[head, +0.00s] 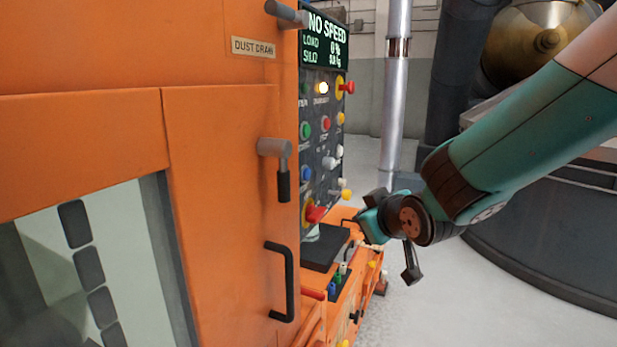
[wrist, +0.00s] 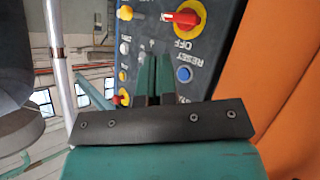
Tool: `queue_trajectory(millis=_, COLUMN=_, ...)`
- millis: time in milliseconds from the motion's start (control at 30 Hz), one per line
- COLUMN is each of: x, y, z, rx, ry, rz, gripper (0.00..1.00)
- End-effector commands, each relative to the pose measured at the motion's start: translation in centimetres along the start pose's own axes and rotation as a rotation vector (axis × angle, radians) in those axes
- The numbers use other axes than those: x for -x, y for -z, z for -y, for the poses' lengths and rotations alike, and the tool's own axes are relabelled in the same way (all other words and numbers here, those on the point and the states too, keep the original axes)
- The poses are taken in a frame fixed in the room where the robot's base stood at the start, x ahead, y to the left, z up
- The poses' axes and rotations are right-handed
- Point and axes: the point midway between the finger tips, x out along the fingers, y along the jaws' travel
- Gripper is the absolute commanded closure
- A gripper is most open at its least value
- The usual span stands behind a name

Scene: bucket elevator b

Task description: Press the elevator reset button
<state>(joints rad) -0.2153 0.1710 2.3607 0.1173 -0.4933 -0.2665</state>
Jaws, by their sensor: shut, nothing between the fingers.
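The blue reset button (wrist: 183,74) sits on the dark control panel, beside lettering that reads like RESET, in the wrist view. In the head view a blue button (head: 306,174) shows on the panel's left side, above a red and yellow knob. My gripper (wrist: 156,60) is shut and empty. Its fingertips lie in front of the panel, just left of the blue button in the wrist view. I cannot tell whether they touch the panel. In the head view my gripper (head: 364,224) is at the panel's lower right, its fingertips hard to make out.
The red and yellow OFF knob (wrist: 187,17) is close to the blue button. Several other knobs, including a red mushroom button (head: 346,87), stick out from the panel. An orange cabinet (head: 215,190) with handles fills the left. A metal pipe (head: 396,80) stands behind.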

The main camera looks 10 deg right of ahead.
Motion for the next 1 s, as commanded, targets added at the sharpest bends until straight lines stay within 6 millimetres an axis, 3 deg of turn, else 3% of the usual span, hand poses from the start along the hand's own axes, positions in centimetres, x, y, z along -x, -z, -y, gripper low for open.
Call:
queue_trajectory(millis=33, x=-1.8, y=0.3, z=-1.7, rx=0.068, ry=-0.086, rz=-0.078, gripper=1.0)
queue_trajectory(millis=100, x=-3.4, y=1.6, z=-3.9, rx=0.192, ry=-0.211, rz=-0.209, gripper=1.0)
queue_trajectory(millis=233, x=-4.7, y=3.4, z=-6.0, rx=0.436, ry=-0.39, rz=-0.427, gripper=1.0)
queue_trajectory(millis=533, x=-4.7, y=4.9, z=-5.0, rx=0.786, ry=-0.551, rz=-0.722, gripper=1.0)
queue_trajectory(millis=1000, x=-4.7, y=5.1, z=-4.7, rx=0.817, ry=-0.56, rz=-0.747, gripper=1.0)
